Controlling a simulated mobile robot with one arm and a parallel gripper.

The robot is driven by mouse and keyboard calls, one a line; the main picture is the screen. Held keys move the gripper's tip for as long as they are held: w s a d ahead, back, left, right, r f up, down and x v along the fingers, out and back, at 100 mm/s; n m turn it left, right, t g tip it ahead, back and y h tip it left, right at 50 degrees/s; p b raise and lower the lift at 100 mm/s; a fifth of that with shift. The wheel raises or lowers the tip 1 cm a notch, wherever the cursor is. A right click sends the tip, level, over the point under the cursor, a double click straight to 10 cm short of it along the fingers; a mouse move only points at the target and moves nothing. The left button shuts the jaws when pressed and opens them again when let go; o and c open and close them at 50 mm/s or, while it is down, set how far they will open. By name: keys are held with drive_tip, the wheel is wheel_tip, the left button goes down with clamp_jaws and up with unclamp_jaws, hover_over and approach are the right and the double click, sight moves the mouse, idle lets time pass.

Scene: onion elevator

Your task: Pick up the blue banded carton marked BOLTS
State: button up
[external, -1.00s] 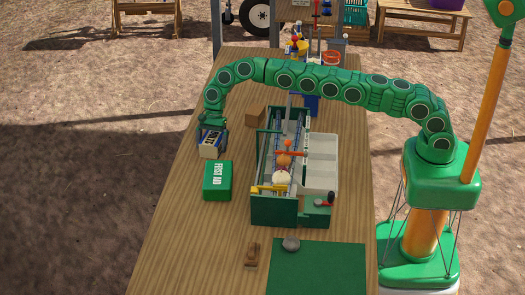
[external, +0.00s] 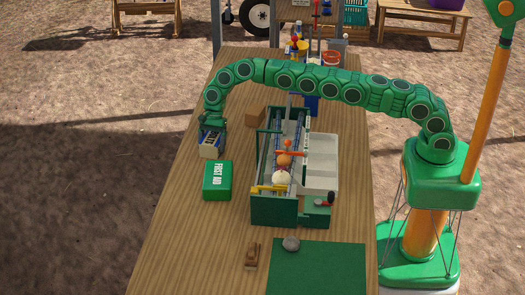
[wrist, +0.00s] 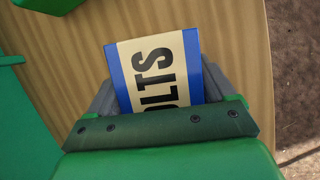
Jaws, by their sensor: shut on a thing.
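The blue banded carton (external: 209,151) has a cream band with dark lettering. In the wrist view the carton (wrist: 155,62) shows the letters "OLTS" on its band; the rest of the word is hidden behind my gripper. My gripper (external: 211,138) is shut on the carton near the table's left edge, just behind the green first aid box. In the wrist view my gripper (wrist: 153,95) has a grey jaw on each side of the carton. I cannot tell whether the carton touches the table.
The green FIRST AID box (external: 217,181) lies close in front of the carton. A brown box (external: 256,116) stands behind to the right. A green-framed machine (external: 259,211) with round items fills the middle. A wood block (external: 252,256) and grey stone (external: 291,244) are at the front.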

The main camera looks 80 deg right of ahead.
sight(216, 141)
drive_tip(key=shift+r, duration=0.2)
drive_tip(key=shift+r, duration=1.7)
drive_tip(key=shift+s+r, duration=0.1)
drive_tip(key=shift+s+r, duration=0.1)
drive_tip(key=shift+s, duration=0.1)
drive_tip(key=shift+s+r, duration=0.5)
drive_tip(key=shift+r, duration=0.2)
drive_tip(key=shift+s+r, duration=0.45)
drive_tip(key=shift+r, duration=0.2)
drive_tip(key=s+r, duration=0.6)
drive_tip(key=s, duration=0.5)
drive_tip(key=shift+s+r, duration=0.25)
drive_tip(key=shift+r, duration=0.1)
